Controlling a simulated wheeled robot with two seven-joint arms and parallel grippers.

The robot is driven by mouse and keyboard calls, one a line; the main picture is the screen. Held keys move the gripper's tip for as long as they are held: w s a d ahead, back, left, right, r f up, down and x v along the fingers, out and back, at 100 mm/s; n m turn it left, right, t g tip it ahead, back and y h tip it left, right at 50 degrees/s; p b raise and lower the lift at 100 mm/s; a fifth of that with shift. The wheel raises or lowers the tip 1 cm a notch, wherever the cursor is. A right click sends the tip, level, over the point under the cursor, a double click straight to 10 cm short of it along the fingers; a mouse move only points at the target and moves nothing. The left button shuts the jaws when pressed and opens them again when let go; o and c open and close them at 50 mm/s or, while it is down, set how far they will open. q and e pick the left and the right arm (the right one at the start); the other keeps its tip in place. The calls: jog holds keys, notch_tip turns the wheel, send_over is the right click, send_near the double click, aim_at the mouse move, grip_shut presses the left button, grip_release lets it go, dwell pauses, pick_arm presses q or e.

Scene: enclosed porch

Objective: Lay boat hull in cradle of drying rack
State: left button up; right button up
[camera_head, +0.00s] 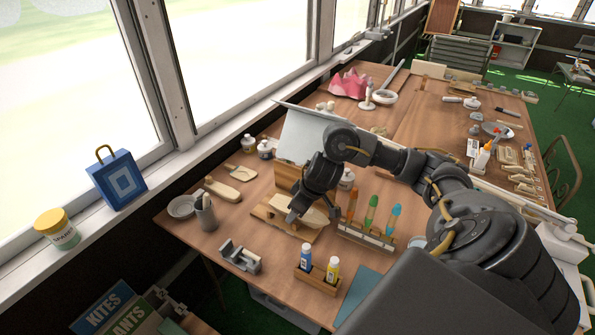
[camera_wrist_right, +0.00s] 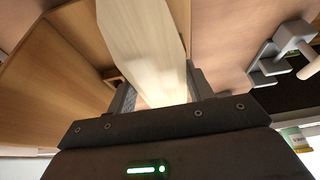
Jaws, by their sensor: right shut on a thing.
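The boat hull (camera_head: 314,216) is a pale wooden piece at the near side of the table. In the right wrist view the hull (camera_wrist_right: 140,40) runs away from me between the two fingers. My right gripper (camera_head: 294,215) points down at one end of it and is shut on it. A wooden stand (camera_head: 288,178) with an upright board and a flat base, seemingly the drying rack, is right beside and under the hull. Its wood also shows in the right wrist view (camera_wrist_right: 50,80). The gripper hides the contact between hull and stand, so I cannot tell whether it rests there. My left gripper is not in view.
A holder with coloured-handled tools (camera_head: 368,238) stands close to the right of the hull. A bottle caddy (camera_head: 316,278) and a grey clamp-like device (camera_head: 240,257) stand in front. A wooden brush (camera_head: 222,189) and a cup (camera_head: 206,214) lie left.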

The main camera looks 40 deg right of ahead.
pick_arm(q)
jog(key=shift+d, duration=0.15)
pick_arm(e)
jog(key=shift+f, duration=0.3)
jog(key=o, duration=1.6)
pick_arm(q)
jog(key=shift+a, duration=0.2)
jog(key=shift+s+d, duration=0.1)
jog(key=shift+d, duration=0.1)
